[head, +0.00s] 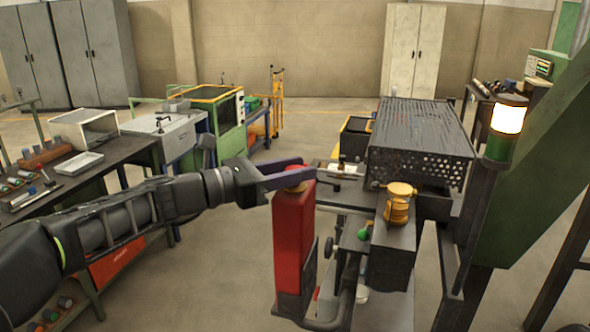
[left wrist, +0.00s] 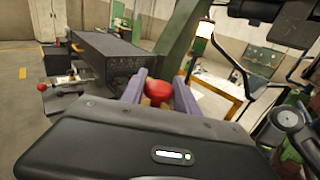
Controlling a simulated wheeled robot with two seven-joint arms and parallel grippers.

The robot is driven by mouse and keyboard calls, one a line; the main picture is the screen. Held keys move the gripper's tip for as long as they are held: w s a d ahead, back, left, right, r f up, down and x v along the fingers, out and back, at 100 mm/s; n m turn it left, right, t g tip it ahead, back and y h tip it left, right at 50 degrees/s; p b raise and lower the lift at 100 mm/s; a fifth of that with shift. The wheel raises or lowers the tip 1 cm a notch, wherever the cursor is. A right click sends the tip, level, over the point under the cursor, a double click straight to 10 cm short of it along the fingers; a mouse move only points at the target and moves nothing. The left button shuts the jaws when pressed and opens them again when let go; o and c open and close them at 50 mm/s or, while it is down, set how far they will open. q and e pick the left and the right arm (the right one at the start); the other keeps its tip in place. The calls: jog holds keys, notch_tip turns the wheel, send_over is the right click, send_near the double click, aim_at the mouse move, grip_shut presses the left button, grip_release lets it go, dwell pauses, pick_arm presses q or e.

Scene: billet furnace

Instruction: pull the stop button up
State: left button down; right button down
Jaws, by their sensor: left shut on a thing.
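The stop button is a red mushroom knob (left wrist: 158,91) that shows in the left wrist view between the two fingers of my left gripper (left wrist: 160,90). In the head view my left gripper (head: 297,178) is shut on it at the top of a red upright box (head: 293,240), and the fingers hide most of the button. Whether the button is up or pressed down cannot be told. My right gripper is not in view.
Right of the red box stands a dark machine with a perforated cover (head: 420,135) and a yellow fitting (head: 399,205). A signal lamp (head: 507,118) is on a post at the right. A workbench (head: 110,160) with tools is at the left. Open floor (head: 225,255) lies between.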

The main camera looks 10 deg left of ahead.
pick_arm(q)
jog(key=shift+r, duration=0.3)
jog(key=c, duration=1.3)
grip_release()
jog(key=o, duration=0.4)
jog(key=shift+f, duration=0.1)
jog(key=shift+a, duration=0.1)
jog(key=shift+s+a+f, duration=0.1)
jog(key=shift+s+a, duration=0.15)
jog(key=b+v, duration=0.2)
jog(key=v, duration=0.5)
